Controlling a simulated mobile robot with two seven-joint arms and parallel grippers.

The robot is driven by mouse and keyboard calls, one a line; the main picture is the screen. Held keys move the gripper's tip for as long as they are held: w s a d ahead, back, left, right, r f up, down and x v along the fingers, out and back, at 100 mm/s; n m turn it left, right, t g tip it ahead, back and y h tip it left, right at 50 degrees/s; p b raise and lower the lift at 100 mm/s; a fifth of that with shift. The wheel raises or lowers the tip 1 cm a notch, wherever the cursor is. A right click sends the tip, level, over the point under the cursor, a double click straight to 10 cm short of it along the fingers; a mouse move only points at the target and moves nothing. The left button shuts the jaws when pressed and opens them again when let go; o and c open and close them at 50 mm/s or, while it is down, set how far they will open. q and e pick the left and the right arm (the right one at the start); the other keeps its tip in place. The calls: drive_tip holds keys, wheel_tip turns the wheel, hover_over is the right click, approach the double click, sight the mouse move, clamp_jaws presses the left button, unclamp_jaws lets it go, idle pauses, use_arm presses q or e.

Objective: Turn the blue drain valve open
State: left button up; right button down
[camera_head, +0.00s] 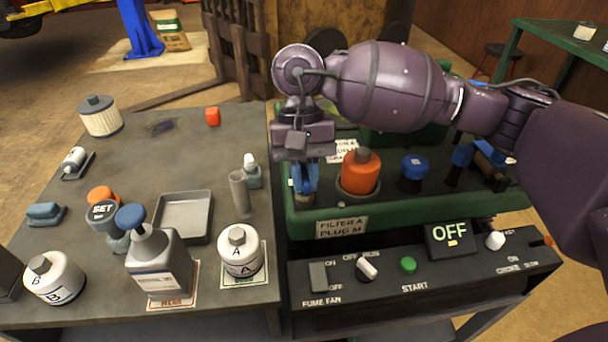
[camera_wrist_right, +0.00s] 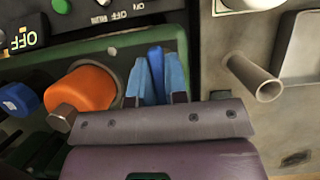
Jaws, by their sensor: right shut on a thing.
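My right gripper (camera_head: 304,188) comes down at the left end of the green mower body (camera_head: 420,206), left of the orange filter (camera_head: 361,175). In the right wrist view, its two light-blue fingers (camera_wrist_right: 156,88) are shut on the darker blue drain valve handle (camera_wrist_right: 155,60), which stands between them. In the head view the fingers and wrist hide most of the valve, so I cannot tell how far it is turned. My left gripper is not in view.
The orange filter stands close beside my right fingers. A blue cap (camera_head: 414,166) is further right. A control panel (camera_head: 440,275) with an OFF display runs along the front. The left bench (camera_head: 80,220) holds a grey tray (camera_head: 183,214), a grey tube (camera_head: 239,190) and several bottles.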

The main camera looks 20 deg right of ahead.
drive_tip(key=c, duration=1.1)
unclamp_jaws()
drive_tip(key=shift+c, duration=0.2)
drive_tip(key=shift+r, duration=0.1)
use_arm(q)
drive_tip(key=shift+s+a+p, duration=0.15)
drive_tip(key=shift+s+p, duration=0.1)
drive_tip(key=shift+p, duration=0.2)
use_arm(e)
drive_tip(key=v, duration=1)
drive_tip(key=shift+w+r, duration=0.2)
drive_tip(key=shift+r, duration=0.1)
